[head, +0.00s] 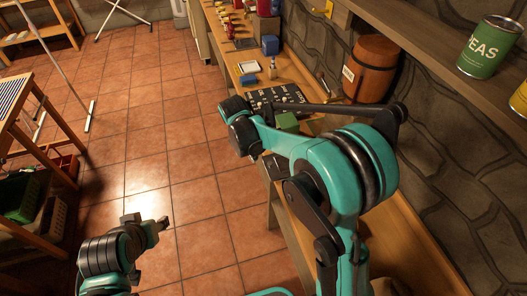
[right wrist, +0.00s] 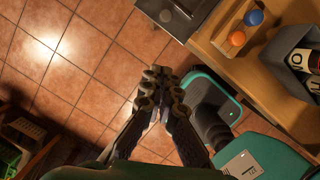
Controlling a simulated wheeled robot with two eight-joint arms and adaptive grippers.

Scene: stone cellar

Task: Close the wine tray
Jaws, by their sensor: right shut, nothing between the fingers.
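In the right wrist view a grey open container (right wrist: 277,62) with a dark, white-labelled bottle (right wrist: 299,62) stands at the right edge, cut off by the frame. A dark, grey-edged box (right wrist: 183,12) juts past the counter edge at the top. A dark box (head: 276,166) also shows beside the counter in the head view, partly behind my right arm. My right gripper (right wrist: 160,80) is shut and empty, over the floor, apart from both. In the head view its dark end (head: 243,137) is left of the counter. My left gripper (head: 150,225) is at lower left; its jaw opening is unclear.
The wooden counter (right wrist: 213,43) carries an orange ball (right wrist: 237,38) and a blue ball (right wrist: 254,17). A green block (head: 287,121) and a black lettered board (head: 275,100) lie farther along it. A green crate (head: 20,195) stands at left. The tiled floor between is clear.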

